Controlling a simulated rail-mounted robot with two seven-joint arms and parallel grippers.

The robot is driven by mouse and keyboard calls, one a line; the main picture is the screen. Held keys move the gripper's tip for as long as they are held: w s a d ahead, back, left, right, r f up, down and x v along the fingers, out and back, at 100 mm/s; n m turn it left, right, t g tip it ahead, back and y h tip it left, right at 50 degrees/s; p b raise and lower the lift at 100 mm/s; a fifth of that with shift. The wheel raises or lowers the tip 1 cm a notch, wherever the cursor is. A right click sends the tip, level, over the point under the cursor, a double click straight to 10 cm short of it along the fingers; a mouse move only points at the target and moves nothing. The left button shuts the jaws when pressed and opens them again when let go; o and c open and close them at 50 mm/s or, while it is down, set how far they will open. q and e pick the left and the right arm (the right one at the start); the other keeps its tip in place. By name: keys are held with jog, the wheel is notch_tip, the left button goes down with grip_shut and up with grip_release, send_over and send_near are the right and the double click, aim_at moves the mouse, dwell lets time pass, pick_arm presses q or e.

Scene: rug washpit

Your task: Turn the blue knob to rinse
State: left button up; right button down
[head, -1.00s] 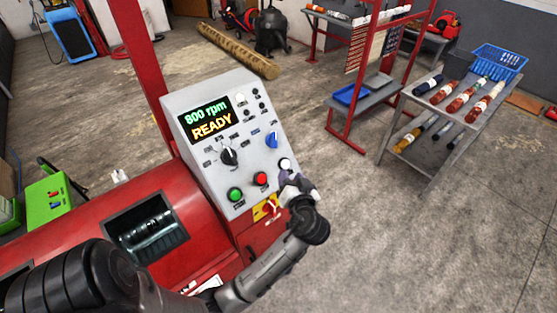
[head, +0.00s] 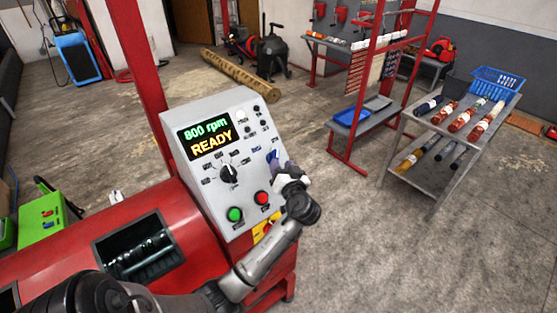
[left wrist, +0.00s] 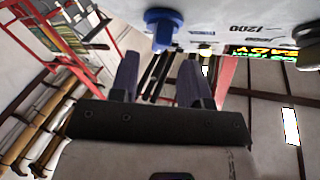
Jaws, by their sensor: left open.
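In the left wrist view the blue knob (left wrist: 163,24) shows at the top, just beyond the fingertips. My left gripper (head: 281,166) is close in front of the panel at the knob. Its two purple-grey fingers (left wrist: 160,72) are apart with nothing between them, and the knob appears clear of them. The setting labels by the knob are too small to read. My right gripper is not in view.
A black selector knob (head: 229,173), a green button (head: 235,214) and a red button (head: 261,198) share the panel. The display (head: 206,136) reads "800 rpm READY". A red post (head: 135,70) stands behind left. A metal rack (head: 440,125) stands right, past open floor.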

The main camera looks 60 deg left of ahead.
pick_arm(q)
jog(key=shift+x, duration=1.7)
jog(key=shift+c, duration=0.3)
grip_shut()
